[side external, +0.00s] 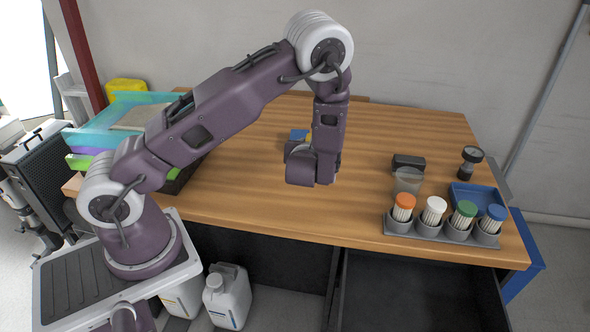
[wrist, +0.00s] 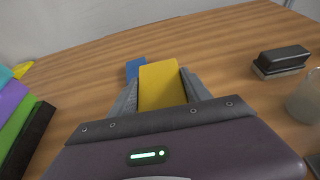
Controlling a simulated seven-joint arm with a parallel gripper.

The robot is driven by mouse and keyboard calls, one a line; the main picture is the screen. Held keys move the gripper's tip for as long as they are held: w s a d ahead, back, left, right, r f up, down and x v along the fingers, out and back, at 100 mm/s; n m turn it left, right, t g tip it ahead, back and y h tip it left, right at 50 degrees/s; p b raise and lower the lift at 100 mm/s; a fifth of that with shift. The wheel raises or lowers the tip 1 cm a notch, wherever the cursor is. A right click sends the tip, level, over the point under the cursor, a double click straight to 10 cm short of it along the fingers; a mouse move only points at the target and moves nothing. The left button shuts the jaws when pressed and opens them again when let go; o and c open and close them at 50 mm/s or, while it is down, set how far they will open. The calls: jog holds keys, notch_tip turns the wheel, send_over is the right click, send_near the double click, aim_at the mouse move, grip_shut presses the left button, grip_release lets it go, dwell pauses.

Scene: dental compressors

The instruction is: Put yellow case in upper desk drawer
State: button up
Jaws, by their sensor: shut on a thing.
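The yellow case (wrist: 161,86) is between the two fingers of my gripper (wrist: 160,88) in the wrist view, and my gripper is shut on it. In the side external view my gripper (side external: 300,150) is over the middle of the wooden desk (side external: 240,205), and my wrist hides nearly all of the case. I cannot tell whether the case touches the desk top. A dark drawer (side external: 420,295) stands open below the front right of the desk, and its inside looks empty.
A blue object (side external: 298,134) lies just beyond the case and also shows in the wrist view (wrist: 135,67). A grey holder (side external: 440,230) with colour-capped containers stands at the desk's front right, near a clear cup (side external: 407,181), black block (side external: 408,163) and blue tray (side external: 476,197).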

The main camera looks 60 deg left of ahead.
notch_tip(320, 180, down, 8)
jog(key=shift+f, duration=0.1)
jog(key=shift+f, duration=0.1)
jog(key=o, duration=1.6)
jog(key=shift+c, duration=0.2)
